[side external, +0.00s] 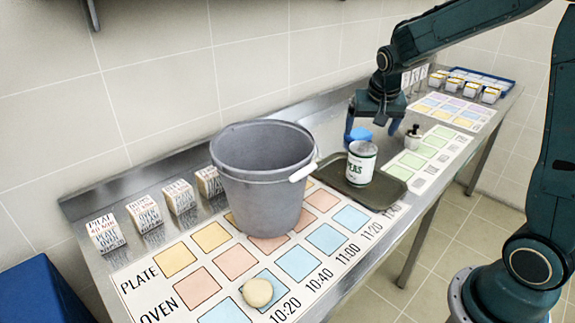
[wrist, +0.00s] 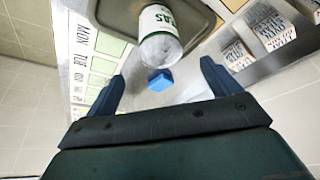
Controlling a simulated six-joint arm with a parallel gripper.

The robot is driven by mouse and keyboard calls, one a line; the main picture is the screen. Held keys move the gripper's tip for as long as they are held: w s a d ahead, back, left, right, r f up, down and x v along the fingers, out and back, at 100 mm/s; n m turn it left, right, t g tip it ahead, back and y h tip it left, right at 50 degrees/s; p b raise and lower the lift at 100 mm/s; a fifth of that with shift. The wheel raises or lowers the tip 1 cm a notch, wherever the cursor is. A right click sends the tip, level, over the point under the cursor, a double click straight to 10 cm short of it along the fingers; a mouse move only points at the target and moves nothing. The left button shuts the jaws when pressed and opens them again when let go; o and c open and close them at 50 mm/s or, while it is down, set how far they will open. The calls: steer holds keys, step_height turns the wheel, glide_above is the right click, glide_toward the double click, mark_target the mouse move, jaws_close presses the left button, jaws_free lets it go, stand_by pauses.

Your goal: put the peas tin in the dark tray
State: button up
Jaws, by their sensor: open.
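The peas tin (side external: 361,165), white and green with a pale lid, stands upright in the dark tray (side external: 389,200) on the steel counter. In the wrist view the tin (wrist: 160,38) shows at the top middle, with the tray's rim (wrist: 205,22) behind it. My gripper (side external: 372,134) is open and empty, behind the tin and apart from it. In the wrist view my gripper's fingers (wrist: 162,85) are spread wide, with the tin beyond their tips.
A blue object (side external: 358,134) lies near my fingers; it also shows in the wrist view (wrist: 159,80). A grey bucket (side external: 265,185) stands left of the tray. A dark-topped bottle (side external: 413,138) is to the right. A pale round item (side external: 257,292) lies at the front.

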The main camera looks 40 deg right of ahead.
stand_by(0.5)
steer(key=s+a+r+n+t+y, duration=0.1)
steer(key=s+a+r+n, duration=0.3)
steer(key=s+a, duration=0.3)
steer(key=s+a+r+n+t+y, duration=0.1)
steer(key=s+a+r+n, duration=0.3)
steer(key=s+a, duration=0.4)
steer(key=s+n+y, duration=0.1)
steer(key=s, duration=0.6)
steer(key=shift+r, duration=0.3)
